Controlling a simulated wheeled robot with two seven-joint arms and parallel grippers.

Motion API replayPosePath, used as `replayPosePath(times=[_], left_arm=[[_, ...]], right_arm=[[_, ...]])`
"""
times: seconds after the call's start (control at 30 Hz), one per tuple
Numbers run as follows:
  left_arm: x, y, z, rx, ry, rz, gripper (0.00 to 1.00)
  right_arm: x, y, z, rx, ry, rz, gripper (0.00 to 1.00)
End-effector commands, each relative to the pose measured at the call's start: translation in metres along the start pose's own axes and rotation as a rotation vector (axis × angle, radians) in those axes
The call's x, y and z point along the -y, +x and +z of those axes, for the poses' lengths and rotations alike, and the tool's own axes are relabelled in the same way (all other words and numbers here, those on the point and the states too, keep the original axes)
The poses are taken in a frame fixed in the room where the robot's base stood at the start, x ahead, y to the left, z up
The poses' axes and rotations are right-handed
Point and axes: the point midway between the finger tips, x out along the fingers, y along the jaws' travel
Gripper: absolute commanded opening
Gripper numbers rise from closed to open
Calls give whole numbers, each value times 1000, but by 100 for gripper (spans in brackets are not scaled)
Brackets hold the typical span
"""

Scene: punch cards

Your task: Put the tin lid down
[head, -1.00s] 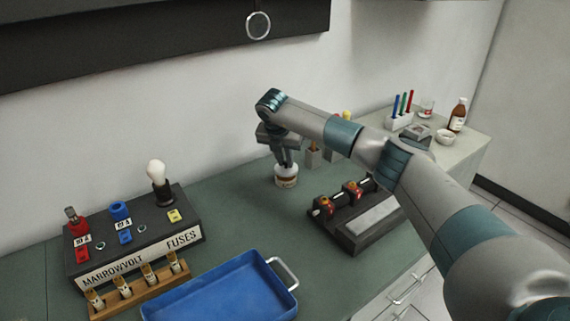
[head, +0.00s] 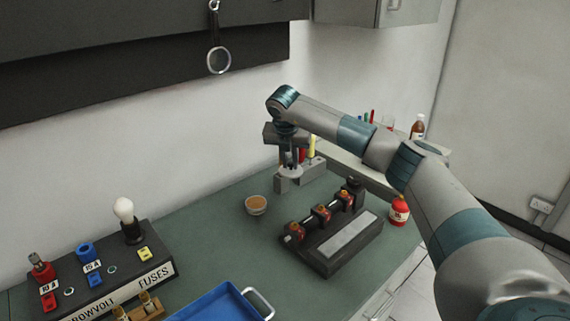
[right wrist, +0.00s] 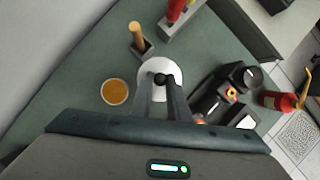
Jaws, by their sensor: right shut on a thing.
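The tin lid (head: 291,172) is a pale round disc, held level beneath my right gripper (head: 289,160). In the right wrist view the lid (right wrist: 150,69) is white with a dark knob, and the fingers of my right gripper (right wrist: 160,82) are shut on that knob. The open tin (head: 256,205) stands on the bench to the left of the lid. It shows orange-brown contents in the right wrist view (right wrist: 115,92). The lid is above the bench, apart from the tin. My left gripper is not in view.
A grey block with markers (head: 303,178) stands behind the lid. A dark stand with a row of fittings (head: 325,240) is in front, and a red bottle (head: 399,211) stands to its right. The fuse box (head: 95,275) and blue tray (head: 215,303) are at left. Bare bench (head: 205,235) surrounds the tin.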

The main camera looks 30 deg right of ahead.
Motion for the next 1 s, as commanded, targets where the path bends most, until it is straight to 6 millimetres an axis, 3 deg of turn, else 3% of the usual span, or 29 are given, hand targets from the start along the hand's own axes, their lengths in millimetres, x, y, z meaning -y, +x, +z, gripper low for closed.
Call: replayPosePath(times=[0.57,0.77,1.0], left_arm=[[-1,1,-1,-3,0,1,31],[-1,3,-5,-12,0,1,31],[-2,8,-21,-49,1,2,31]], right_arm=[[0,1,-3,0,-11,5,0],[0,3,-16,0,-74,32,0],[5,4,-51,0,-251,104,0]])
